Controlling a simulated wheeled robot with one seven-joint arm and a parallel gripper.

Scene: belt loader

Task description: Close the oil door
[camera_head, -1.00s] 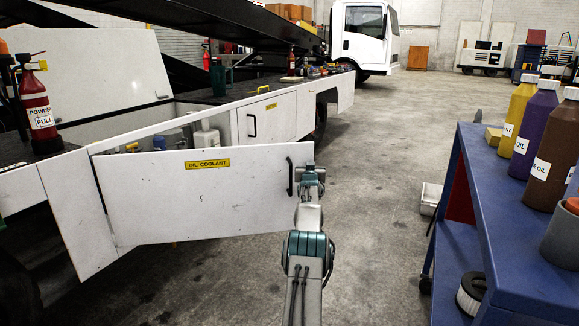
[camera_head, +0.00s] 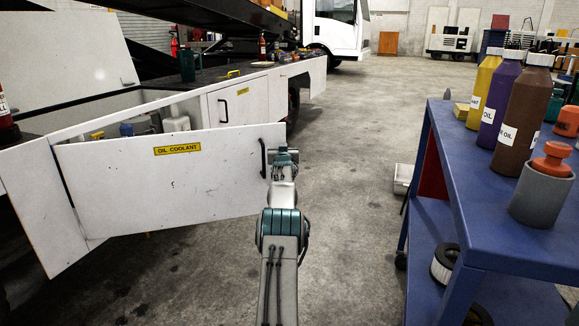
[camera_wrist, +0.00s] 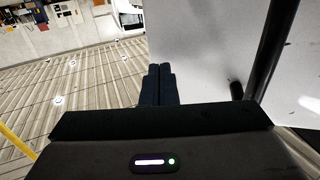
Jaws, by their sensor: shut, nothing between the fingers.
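The white oil door (camera_head: 170,185), with a yellow "OIL COOLANT" label (camera_head: 177,149), stands swung out from the side of the loader. A gap shows above it, with white and blue containers in the compartment behind. Its black bar handle (camera_head: 263,158) is near its right edge. My gripper (camera_head: 284,152) is at that right edge, just right of the handle. In the wrist view my gripper's dark fingers (camera_wrist: 158,84) are together and empty, beside the white door panel (camera_wrist: 205,45). The handle (camera_wrist: 268,50) runs to their right, outside the fingers. I cannot tell whether the fingers touch the door.
A blue cart (camera_head: 440,150) with bottles and a grey pot (camera_head: 543,198) stands close on the right. A closed white door (camera_head: 238,102) is farther along the loader. Concrete floor (camera_head: 345,150) is free between loader and cart.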

